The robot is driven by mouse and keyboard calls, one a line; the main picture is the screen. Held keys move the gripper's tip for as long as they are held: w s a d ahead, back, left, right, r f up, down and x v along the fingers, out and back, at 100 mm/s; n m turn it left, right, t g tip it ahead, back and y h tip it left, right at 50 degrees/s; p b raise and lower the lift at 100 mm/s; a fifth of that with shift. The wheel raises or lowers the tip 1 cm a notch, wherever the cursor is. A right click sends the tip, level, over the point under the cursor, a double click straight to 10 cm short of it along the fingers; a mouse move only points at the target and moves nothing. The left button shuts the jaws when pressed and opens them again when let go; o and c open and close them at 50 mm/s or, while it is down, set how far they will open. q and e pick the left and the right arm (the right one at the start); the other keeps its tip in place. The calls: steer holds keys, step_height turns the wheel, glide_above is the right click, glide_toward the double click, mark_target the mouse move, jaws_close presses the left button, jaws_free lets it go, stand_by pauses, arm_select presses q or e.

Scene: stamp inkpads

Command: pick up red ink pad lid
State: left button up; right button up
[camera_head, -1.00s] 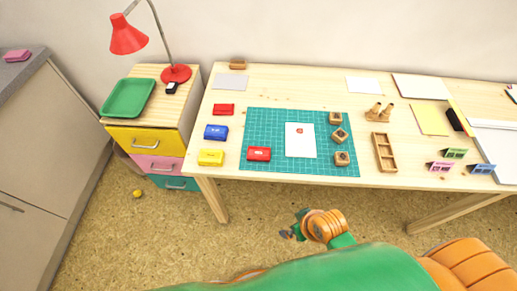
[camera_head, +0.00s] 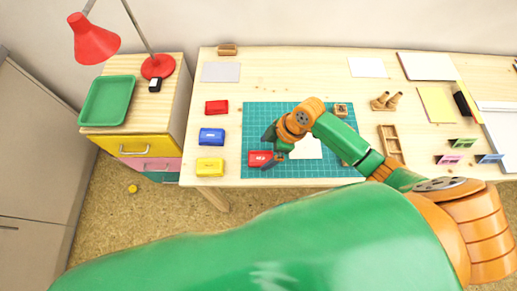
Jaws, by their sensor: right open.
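A red ink pad (camera_head: 257,159) with a pale label on its lid lies at the front left of the green cutting mat (camera_head: 262,112). The lid appears closed on it, though the view is too small to show the seam. My right gripper (camera_head: 273,146) is open over the right end of this pad, its dark fingers partly covering it. I cannot tell whether the fingers touch the lid. A second red pad (camera_head: 216,107) lies left of the mat. My left gripper is not in view.
A blue pad (camera_head: 211,136) and a yellow pad (camera_head: 209,167) lie left of the mat. White paper (camera_head: 308,148) on the mat is partly hidden by my right arm. A wooden stamp (camera_head: 341,110) and a wooden tray (camera_head: 389,139) stand to the right.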

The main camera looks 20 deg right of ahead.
mark_target(258, 158)
steer(key=x, duration=0.4)
steer(key=shift+f, duration=0.15)
steer(key=shift+w+f, duration=0.25)
steer(key=shift+w, duration=0.05)
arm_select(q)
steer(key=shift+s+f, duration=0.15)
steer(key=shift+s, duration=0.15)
arm_select(e)
steer(key=shift+s, duration=0.15)
arm_select(q)
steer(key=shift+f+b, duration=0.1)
steer(key=shift+b, duration=0.2)
